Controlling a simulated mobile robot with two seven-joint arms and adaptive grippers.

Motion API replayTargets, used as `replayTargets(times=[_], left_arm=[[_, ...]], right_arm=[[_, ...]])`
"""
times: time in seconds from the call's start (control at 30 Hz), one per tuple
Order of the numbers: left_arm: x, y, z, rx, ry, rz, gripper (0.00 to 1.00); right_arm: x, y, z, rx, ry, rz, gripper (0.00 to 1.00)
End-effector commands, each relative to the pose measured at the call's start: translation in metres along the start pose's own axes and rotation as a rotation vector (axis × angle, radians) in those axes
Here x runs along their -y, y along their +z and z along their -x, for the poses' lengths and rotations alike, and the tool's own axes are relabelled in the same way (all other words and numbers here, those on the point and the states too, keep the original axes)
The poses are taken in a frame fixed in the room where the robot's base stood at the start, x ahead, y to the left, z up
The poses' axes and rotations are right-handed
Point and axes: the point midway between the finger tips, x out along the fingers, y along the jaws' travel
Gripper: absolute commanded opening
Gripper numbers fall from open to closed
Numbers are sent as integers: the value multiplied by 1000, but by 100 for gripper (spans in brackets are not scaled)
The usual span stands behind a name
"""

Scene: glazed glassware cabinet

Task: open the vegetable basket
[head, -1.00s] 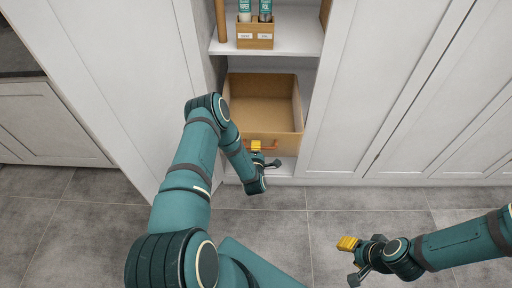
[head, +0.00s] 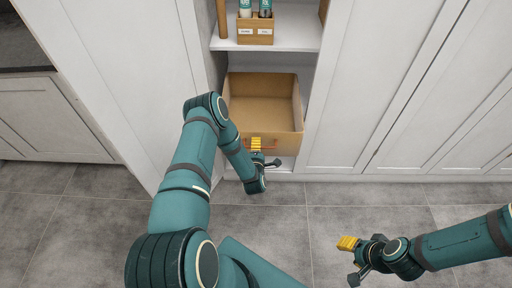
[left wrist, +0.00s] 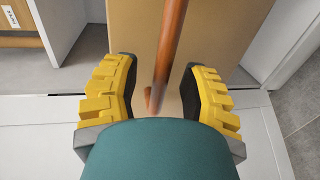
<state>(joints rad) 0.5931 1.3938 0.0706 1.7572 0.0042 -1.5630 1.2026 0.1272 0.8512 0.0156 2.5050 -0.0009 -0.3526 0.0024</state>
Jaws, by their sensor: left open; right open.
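The vegetable basket (head: 238,93) is a light brown open-topped box in the lowest bay of the cabinet. It looks empty, and an orange-brown bar handle runs across its front. My left gripper (head: 260,149) is at the front of the basket, by the handle. In the left wrist view the handle (left wrist: 170,45) passes between the open yellow-padded fingers of this gripper (left wrist: 158,88), with a gap to each finger. My right gripper (head: 351,260) is open and empty above the floor at the lower right, away from the basket.
A white shelf (head: 290,42) above the basket bears a small wooden box (head: 254,32) with bottles. White cabinet panels (head: 345,110) stand close on both sides. The grey tiled floor (head: 310,225) in front is clear.

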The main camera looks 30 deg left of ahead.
Motion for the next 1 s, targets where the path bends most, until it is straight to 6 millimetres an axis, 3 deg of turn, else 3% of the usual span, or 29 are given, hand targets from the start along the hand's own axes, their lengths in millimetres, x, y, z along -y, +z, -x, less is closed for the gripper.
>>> replayTargets(times=[0.23,0.37,0.8,1.0], left_arm=[[0,0,1,0,0,0,43],[1,0,12,1,-3,0,43],[0,0,94,0,-3,0,43],[1,0,116,0,-2,1,43]], right_arm=[[0,0,0,0,0,0,47],[0,0,0,0,0,0,47],[0,0,0,0,0,0,47],[0,0,0,0,0,0,47]])
